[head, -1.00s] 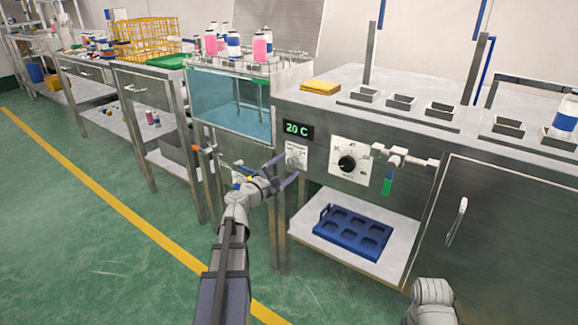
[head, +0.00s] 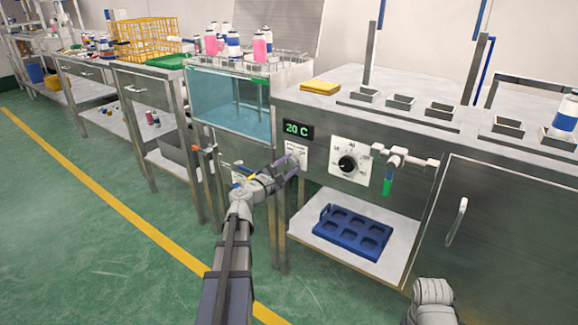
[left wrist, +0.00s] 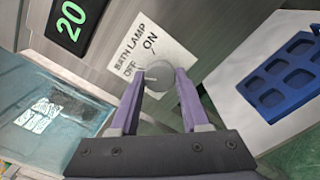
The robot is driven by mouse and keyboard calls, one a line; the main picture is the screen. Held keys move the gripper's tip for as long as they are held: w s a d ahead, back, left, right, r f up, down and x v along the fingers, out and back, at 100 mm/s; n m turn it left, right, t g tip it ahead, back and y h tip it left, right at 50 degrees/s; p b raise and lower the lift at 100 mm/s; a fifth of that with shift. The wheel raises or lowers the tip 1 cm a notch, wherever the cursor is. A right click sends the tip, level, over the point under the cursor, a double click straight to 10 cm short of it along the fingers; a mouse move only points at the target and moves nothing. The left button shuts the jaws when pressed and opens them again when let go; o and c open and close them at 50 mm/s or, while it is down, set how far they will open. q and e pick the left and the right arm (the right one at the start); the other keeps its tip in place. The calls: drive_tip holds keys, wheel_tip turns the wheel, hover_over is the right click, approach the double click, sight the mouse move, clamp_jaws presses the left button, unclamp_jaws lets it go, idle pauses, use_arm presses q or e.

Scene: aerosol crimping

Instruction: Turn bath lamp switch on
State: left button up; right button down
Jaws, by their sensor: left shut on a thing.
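The bath lamp switch is a round grey knob (left wrist: 160,76) on a white label plate (left wrist: 158,45) marked BATH LAMP, OFF and ON. In the left wrist view a short pale line on the knob lies toward the OFF side. My left gripper (left wrist: 162,88) is shut on the knob, with one purple finger on each side of it. In the head view this gripper (head: 285,165) is at the label plate (head: 297,154) on the bench front, and its fingers partly hide the plate. The knob is hard to make out there. My right gripper is not in view.
A green 20 C display (head: 298,130) sits above the label plate. A dial (head: 347,163) and a valve with a green handle (head: 387,187) are to its right. A water bath (head: 230,103) stands at left, and a blue rack (head: 353,232) lies on the shelf below.

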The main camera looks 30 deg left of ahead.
use_arm(q)
clamp_jaws()
drive_tip(key=shift+m, duration=0.3)
drive_tip(key=m, duration=0.5)
drive_tip(key=shift+m, duration=0.3)
drive_tip(key=m, duration=0.5)
drive_tip(key=shift+m, duration=0.3)
drive_tip(key=o, duration=0.9)
unclamp_jaws()
drive_tip(key=shift+s+a, duration=0.15)
drive_tip(key=shift+s, duration=1.8)
drive_tip(key=shift+s+a, duration=0.15)
drive_tip(key=shift+s, duration=1.8)
